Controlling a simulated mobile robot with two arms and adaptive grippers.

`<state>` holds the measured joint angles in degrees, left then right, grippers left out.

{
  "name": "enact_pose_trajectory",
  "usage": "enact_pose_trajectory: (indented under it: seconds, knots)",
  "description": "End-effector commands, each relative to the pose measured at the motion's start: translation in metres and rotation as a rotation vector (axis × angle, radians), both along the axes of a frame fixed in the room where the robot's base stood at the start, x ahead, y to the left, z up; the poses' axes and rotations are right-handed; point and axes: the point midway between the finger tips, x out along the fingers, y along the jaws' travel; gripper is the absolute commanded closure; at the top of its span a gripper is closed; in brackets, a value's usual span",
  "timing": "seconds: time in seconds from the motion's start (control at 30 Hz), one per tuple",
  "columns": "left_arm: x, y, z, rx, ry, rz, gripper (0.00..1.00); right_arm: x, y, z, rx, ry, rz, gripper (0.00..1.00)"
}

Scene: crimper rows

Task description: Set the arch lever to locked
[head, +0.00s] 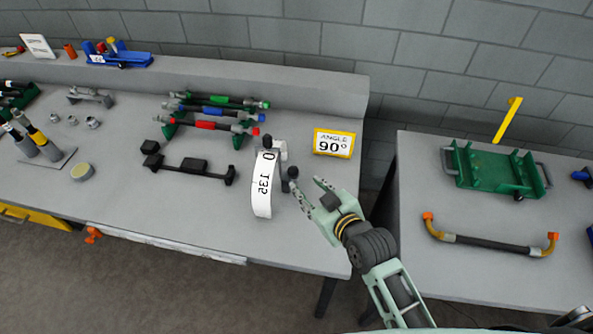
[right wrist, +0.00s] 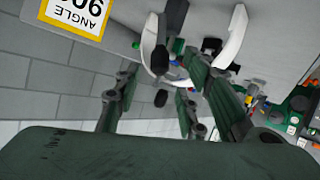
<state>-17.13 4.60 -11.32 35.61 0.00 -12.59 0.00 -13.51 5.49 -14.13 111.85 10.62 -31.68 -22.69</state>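The white arch (head: 262,190), a curved scale printed with 0 and 135, stands near the front right of the left bench. Its pale parts also show in the right wrist view (right wrist: 234,40). A dark knob (head: 293,172), seemingly the lever's end, sits just right of the arch, close to my right gripper's fingertips. My right gripper (head: 309,188) is open, its fingers spread toward the knob. In the right wrist view, the open fingers (right wrist: 160,95) show apart, with dark parts of the device beyond and between them. Contact cannot be told. My left gripper is not in view.
A yellow-framed sign (head: 334,143) reading "ANGLE 90°" stands behind and right of the arch. A black bar fixture (head: 193,167) lies left of it, with several coloured tools (head: 215,112) behind. The right table (head: 480,272) holds a green tray (head: 492,172) and a bent pipe (head: 490,242).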

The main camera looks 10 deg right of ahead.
Motion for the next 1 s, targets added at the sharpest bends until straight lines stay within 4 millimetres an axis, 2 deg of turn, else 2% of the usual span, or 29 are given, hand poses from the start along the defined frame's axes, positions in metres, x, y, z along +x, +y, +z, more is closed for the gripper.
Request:
enact_pose_trajectory:
  seconds: [0.17,0.6,1.0]
  knots:
    - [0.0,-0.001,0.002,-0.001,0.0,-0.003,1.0,0.016,0.006,0.003,0.003,-0.04,0.005,0.63]
    - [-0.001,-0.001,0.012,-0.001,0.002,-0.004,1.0,0.068,0.025,-0.02,0.003,-0.036,0.004,0.63]
    - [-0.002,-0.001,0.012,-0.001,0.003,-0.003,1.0,0.075,0.028,-0.024,0.003,-0.036,0.004,0.63]
